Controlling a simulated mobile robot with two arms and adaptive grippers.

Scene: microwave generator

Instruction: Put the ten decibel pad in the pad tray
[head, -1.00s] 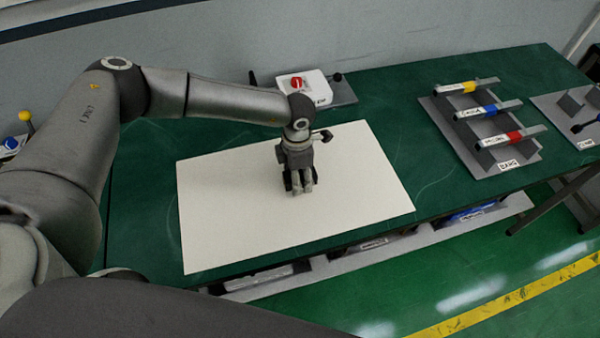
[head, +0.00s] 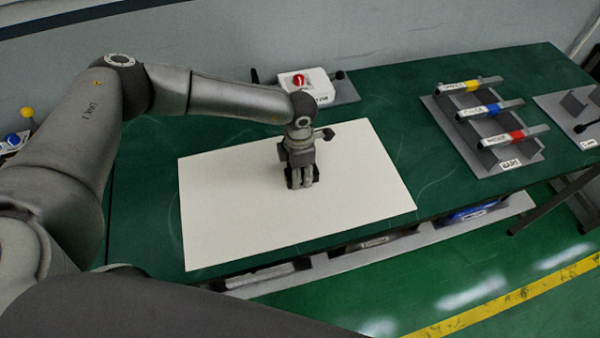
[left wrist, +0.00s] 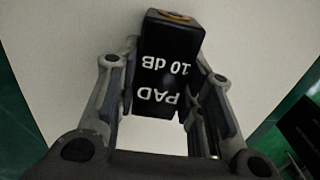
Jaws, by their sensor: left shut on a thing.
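The ten decibel pad (left wrist: 172,65) is a black block with white lettering "PAD 10 dB" and a brass-coloured ring on its end, in the left wrist view. My left gripper (head: 301,184) is over the white mat (head: 235,215) in the head view, pointing down. In the left wrist view it is shut on the pad, one finger on each side (left wrist: 165,95). In the head view the pad is hard to make out between the fingers. I cannot identify the pad tray for certain. My right gripper is out of view.
A rack (head: 510,160) with yellow, blue and red-banded bars stands on the green bench (head: 410,90) at right. A white box with a red button (head: 303,84) stands behind my gripper. Labelled bins (head: 268,275) sit on a shelf below the front edge. The mat around my gripper is clear.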

